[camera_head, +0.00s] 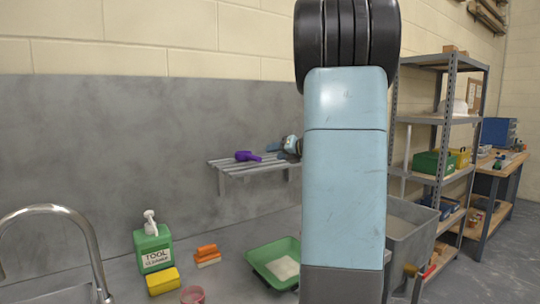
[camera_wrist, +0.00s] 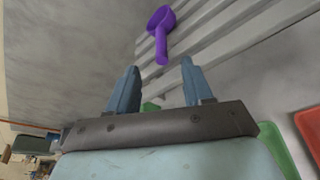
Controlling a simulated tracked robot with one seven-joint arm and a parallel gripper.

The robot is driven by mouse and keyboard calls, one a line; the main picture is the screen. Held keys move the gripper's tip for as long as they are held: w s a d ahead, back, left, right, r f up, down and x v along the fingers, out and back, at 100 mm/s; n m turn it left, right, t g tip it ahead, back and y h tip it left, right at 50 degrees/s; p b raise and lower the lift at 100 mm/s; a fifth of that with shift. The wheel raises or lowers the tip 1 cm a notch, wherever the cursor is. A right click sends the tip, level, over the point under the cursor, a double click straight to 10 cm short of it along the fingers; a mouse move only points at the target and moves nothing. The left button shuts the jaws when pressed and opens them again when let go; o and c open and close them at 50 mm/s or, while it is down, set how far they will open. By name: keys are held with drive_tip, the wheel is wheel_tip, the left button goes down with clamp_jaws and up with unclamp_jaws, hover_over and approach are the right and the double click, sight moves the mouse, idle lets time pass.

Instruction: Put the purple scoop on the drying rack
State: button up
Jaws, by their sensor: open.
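The purple scoop (camera_head: 247,156) lies on the slatted drying rack (camera_head: 237,168) on the grey wall. In the wrist view the scoop (camera_wrist: 160,24) rests on the pale slats (camera_wrist: 222,36), its handle pointing toward my gripper. My gripper (camera_wrist: 160,66) is open, with nothing between its two blue fingers. The fingertips are apart from the scoop, just short of its handle end. In the head view my gripper (camera_head: 280,147) shows small over the right part of the rack, partly hidden behind my arm.
Below the rack are a green tub (camera_head: 262,257) with pale contents, an orange brush (camera_head: 207,253), a yellow sponge (camera_head: 163,281), a green cleaner bottle (camera_head: 153,250) and a reddish cup (camera_head: 192,295). A faucet (camera_head: 60,212) stands left. A grey bin (camera_head: 408,232) and metal shelves (camera_head: 437,120) stand right.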

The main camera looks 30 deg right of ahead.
drive_tip(key=s+a+f+n+g+y, duration=0.1)
drive_tip(key=s+a+n+g, duration=0.1)
drive_tip(key=s+a+n, duration=0.5)
drive_tip(key=s+a+n+g+y, duration=0.1)
drive_tip(key=s+a+n+g, duration=0.1)
drive_tip(key=a+n, duration=0.55)
drive_tip(key=s+a+f+n+g, duration=0.1)
drive_tip(key=s+a+n+g, duration=0.3)
drive_tip(key=a, duration=0.5)
drive_tip(key=s+a+f+n+h, duration=0.2)
drive_tip(key=s+f+n, duration=0.1)
drive_tip(key=s+n, duration=0.6)
drive_tip(key=s+a+f+n+g+h, duration=0.1)
drive_tip(key=s+a+f+n+h, duration=0.2)
drive_tip(key=s+n, duration=0.7)
drive_tip(key=n, duration=0.3)
drive_tip(key=shift+s+a, duration=0.15)
drive_tip(key=shift+a, duration=0.1)
drive_tip(key=shift+c, duration=0.8)
